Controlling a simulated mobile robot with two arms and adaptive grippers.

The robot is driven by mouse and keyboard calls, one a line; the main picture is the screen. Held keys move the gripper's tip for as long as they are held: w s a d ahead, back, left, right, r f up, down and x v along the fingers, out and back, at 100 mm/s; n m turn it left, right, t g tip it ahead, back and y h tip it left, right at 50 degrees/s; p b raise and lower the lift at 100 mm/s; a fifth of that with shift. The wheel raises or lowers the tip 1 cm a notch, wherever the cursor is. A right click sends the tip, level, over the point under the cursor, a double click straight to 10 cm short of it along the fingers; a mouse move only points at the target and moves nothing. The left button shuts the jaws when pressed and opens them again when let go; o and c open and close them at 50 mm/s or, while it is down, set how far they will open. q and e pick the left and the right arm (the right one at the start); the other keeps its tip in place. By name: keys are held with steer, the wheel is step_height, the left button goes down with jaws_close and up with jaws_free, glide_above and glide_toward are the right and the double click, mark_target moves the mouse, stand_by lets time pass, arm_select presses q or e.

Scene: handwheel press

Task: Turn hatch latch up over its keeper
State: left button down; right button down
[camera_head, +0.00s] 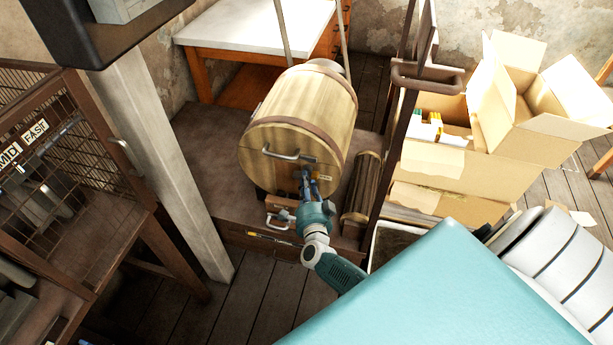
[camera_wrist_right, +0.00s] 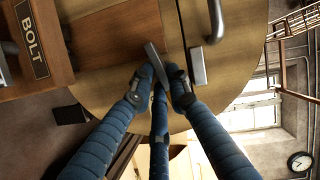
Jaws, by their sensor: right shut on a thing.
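My right gripper (camera_head: 308,177) is at the lower right of this face. In the right wrist view its fingers (camera_wrist_right: 160,78) are shut on the grey latch (camera_wrist_right: 153,60), a short flat bar tilted in that picture. A grey metal block, apparently the keeper (camera_wrist_right: 197,67), stands on the wood beside the latch, apart from it. The fingers hide part of the latch. My left gripper is not in view.
A "BOLT" label (camera_wrist_right: 31,40) is on the wooden base beside the barrel. Another handle (camera_head: 277,221) is below the barrel. A dark upright post with a handle (camera_head: 428,80) and open cardboard boxes (camera_head: 440,160) stand to the right. A pale pillar (camera_head: 150,150) stands left.

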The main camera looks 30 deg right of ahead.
steer(key=shift+w+a+r+n+g+h+p, duration=0.15)
steer(key=shift+n+g+h+p, duration=0.2)
steer(key=shift+n+g+p, duration=1)
steer(key=shift+r+n+g+h+p, duration=0.2)
steer(key=shift+n+g+h+p, duration=0.35)
steer(key=shift+n+p, duration=1.4)
steer(key=shift+w+a+r+n+g+h+p, duration=0.1)
steer(key=shift+r+n+g+h+p, duration=0.1)
steer(key=shift+n+g+p, duration=1.45)
steer(key=shift+n+t+b, duration=0.4)
steer(key=shift+n+t, duration=0.05)
steer(key=shift+n, duration=0.1)
steer(key=c, duration=1.7)
jaws_free()
steer(key=shift+o, duration=0.2)
